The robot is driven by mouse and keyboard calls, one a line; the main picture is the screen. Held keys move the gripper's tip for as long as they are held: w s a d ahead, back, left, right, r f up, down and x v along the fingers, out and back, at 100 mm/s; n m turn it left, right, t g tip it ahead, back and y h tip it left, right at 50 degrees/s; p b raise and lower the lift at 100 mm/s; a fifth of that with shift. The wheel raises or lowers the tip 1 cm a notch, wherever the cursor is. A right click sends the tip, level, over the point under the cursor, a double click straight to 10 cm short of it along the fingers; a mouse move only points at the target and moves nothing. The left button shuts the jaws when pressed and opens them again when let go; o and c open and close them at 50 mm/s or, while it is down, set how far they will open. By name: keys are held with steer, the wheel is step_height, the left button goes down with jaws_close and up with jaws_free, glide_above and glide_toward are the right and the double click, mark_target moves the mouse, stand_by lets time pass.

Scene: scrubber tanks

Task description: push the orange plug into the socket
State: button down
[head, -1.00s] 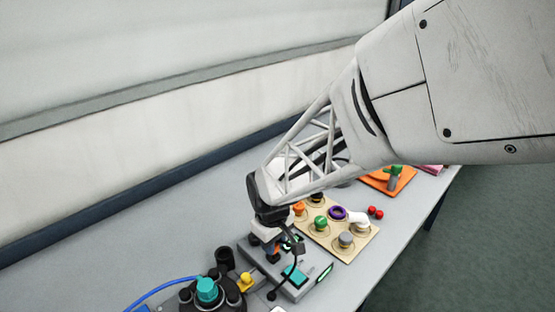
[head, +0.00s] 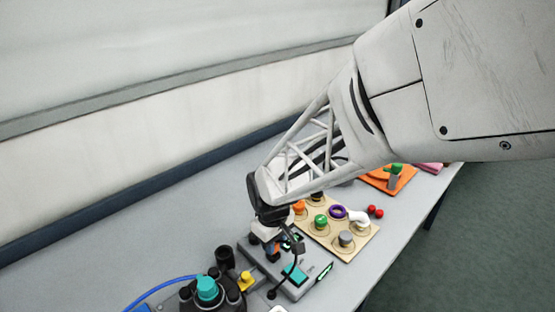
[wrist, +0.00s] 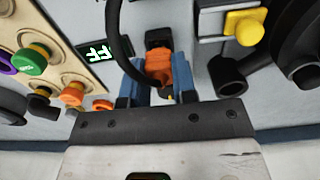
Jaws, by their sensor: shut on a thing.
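My gripper (wrist: 160,72) has blue fingers on either side of the orange plug (wrist: 158,63) and is shut on it. A black part shows at the plug's far end; I cannot tell whether it is the socket or how deep the plug sits. In the head view my gripper (head: 272,245) is low over the grey panel unit (head: 294,291), with a bit of orange between the fingers. The socket is not clearly visible there, hidden by the gripper. A black cable (wrist: 118,45) curves beside the fingers.
A black device with a teal knob (head: 206,288) and a yellow part (head: 245,281) stand at left, close to the gripper.

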steer(key=shift+f, duration=0.85)
steer(key=shift+c, duration=1.8)
jaws_free()
steer(key=shift+r, duration=4.3)
